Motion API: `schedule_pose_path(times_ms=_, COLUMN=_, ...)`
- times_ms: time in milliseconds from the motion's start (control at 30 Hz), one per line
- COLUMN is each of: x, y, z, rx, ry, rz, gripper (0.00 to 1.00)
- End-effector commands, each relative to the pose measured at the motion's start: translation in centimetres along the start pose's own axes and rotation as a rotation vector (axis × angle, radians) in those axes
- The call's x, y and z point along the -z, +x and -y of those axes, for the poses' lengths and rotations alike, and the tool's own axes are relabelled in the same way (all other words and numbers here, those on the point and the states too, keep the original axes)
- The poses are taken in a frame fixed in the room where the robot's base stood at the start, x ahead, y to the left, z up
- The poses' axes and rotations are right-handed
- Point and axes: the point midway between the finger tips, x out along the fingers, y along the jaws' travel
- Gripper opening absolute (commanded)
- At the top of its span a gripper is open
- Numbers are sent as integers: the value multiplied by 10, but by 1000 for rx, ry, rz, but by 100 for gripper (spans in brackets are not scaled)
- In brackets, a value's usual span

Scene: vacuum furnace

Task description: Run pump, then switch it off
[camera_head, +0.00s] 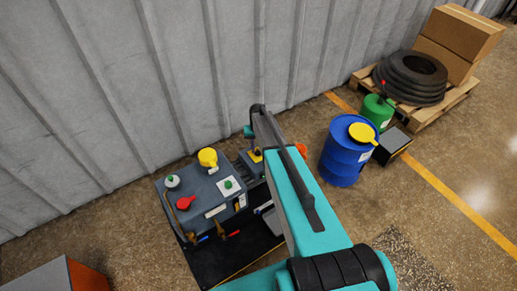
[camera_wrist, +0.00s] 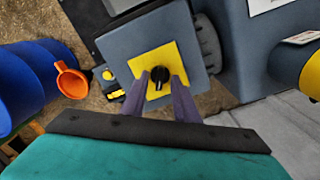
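The pump's switch is a black rotary knob (camera_wrist: 160,74) on a yellow plate (camera_wrist: 142,62), on top of a grey box (camera_wrist: 197,28). In the wrist view, my gripper (camera_wrist: 161,80) has its two purple fingers apart, one on each side of the knob. The fingertips are close to the knob; I cannot tell whether they touch it. In the head view, the yellow plate (camera_head: 256,157) shows beside my arm, and the fingers are hidden. A dark grey unit (camera_head: 207,188) next to it carries a red handle, a yellow part and a green button on a white plate.
An orange cup-shaped part (camera_wrist: 71,80) is left of the box. A corrugated wall (camera_head: 120,80) is behind. An orange-sided box (camera_head: 84,277) is at lower left.

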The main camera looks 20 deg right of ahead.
Motion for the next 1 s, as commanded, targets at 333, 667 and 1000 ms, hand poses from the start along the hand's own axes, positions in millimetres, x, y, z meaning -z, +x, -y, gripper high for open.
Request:
schedule_pose_path(times_ms=333, x=-1, y=-2, z=0, rx=0, ry=-1, rz=2, gripper=27)
schedule_pose_path(times_ms=667, x=-2, y=-29, z=0, rx=0, ry=-1, rz=0, gripper=27)
schedule_pose_path(times_ms=1000, x=-1, y=-76, z=0, rx=0, ry=-1, rz=0, gripper=27)
